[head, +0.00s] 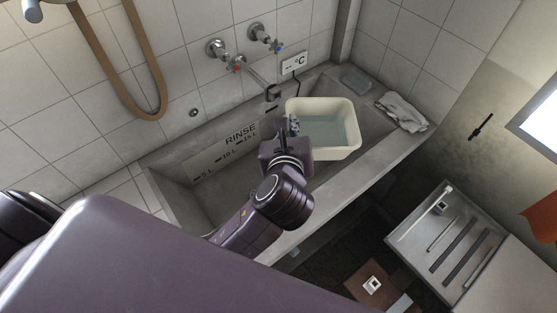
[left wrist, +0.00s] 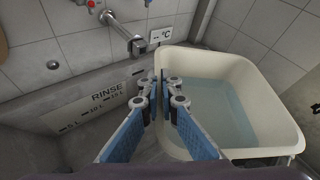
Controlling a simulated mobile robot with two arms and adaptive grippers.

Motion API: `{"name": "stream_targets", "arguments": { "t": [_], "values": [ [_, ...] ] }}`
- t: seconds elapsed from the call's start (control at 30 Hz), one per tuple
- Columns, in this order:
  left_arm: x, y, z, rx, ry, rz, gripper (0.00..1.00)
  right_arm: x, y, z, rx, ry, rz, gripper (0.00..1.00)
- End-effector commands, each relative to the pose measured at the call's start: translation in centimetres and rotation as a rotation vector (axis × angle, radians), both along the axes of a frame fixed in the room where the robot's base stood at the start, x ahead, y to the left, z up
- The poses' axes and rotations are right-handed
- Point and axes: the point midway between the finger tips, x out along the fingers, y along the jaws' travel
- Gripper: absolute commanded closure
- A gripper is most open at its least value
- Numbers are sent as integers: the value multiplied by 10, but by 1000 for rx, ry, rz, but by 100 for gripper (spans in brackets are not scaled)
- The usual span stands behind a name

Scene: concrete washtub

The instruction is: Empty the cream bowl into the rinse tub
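The cream bowl (head: 355,116) is a wide basin with rounded corners, holding clear bluish water. It is at the right part of the concrete rinse tub (head: 213,200), and its near right corner overlaps the tub's front rim in the head view. The bowl (left wrist: 246,66) fills the right of the left wrist view. My left gripper (head: 292,126) is at the bowl's left rim. In the left wrist view its blue-padded fingers (left wrist: 159,82) are close together on either side of the rim, apparently shut on it. The rim between the fingertips is partly hidden. My right gripper is not in view.
A tap spout (head: 271,92) and a small °C display (head: 294,62) are on the tiled wall behind the bowl. A grey cloth (head: 402,112) and a soap-like block (head: 356,79) lie to the right. The tub's left part, by the RINSE scale, looks clear.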

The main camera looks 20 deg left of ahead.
Motion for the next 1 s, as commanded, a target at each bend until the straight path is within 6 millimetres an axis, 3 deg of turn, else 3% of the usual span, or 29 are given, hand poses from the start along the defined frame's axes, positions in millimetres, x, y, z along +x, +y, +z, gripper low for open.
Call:
{"name": "stream_targets", "arguments": {
  "t": [0.3, 0.6, 0.8, 1.0],
  "values": [
    [22, 6, -69, -5, 3, -89, 100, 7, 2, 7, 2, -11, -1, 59],
    [7, 20, -137, -8, -2, -141, 100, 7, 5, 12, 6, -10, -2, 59],
    [-5, 26, -160, -7, -8, -154, 100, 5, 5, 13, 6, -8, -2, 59],
    [-6, 31, -164, -21, -9, -158, 100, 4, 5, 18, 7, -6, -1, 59]
  ]
}}
